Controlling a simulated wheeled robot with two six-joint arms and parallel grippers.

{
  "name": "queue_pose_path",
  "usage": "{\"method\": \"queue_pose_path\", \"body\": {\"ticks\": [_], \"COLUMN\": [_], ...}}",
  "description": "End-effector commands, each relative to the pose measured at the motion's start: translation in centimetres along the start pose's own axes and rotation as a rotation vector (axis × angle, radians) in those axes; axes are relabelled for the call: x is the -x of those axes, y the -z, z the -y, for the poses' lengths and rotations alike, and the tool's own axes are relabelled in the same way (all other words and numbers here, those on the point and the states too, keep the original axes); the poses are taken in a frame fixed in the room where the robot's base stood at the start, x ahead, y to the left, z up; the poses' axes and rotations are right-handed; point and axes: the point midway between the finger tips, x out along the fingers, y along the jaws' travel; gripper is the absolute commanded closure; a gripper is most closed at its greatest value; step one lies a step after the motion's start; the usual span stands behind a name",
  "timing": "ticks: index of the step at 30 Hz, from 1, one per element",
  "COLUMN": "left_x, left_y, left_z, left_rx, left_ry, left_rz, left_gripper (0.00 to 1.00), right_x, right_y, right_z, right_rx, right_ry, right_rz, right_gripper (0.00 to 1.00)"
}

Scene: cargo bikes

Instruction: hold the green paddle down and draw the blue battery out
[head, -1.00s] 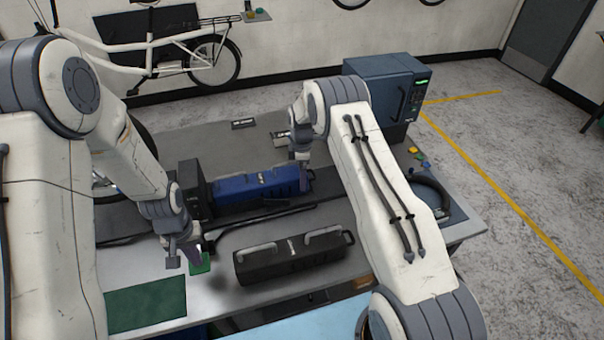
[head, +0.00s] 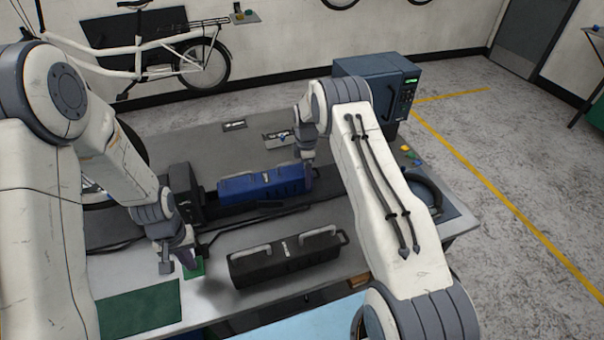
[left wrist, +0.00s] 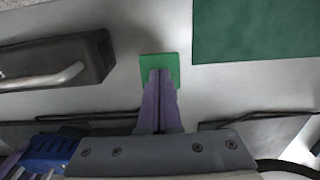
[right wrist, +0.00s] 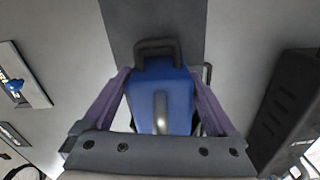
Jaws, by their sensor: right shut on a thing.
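The blue battery (head: 255,185) lies on the dark rail on the bench, a small gap to the right of the black dock block (head: 184,187). My right gripper (head: 307,178) is at its right end; in the right wrist view its fingers lie on both sides of the battery (right wrist: 160,80), below its dark end handle. The green paddle (head: 196,270) is at the front of the dock. My left gripper (head: 186,262) is shut with its tips over the paddle; in the left wrist view the joined tips cover part of the green paddle (left wrist: 148,64). Contact there is hard to tell.
A black battery with grey handles (head: 286,258) lies in front of the rail. A dark green mat (head: 140,308) is at the front left. A blue-grey cabinet (head: 365,75) stands at the back right. The grey bench behind the rail is mostly clear.

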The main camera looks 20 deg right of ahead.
Motion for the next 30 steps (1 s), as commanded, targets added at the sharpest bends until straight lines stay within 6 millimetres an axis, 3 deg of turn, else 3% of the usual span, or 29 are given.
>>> {"method": "queue_pose_path", "body": {"ticks": [30], "left_x": [0.1], "left_y": [0.0], "left_z": [0.0], "left_rx": [0.001], "left_ry": [0.0], "left_rz": [-0.001], "left_gripper": [1.0], "right_x": [0.6], "right_y": [-5.2], "right_z": [-1.6], "right_rx": [-0.014], "right_ry": [-0.02], "right_rz": [-0.002], "right_gripper": [1.0]}}
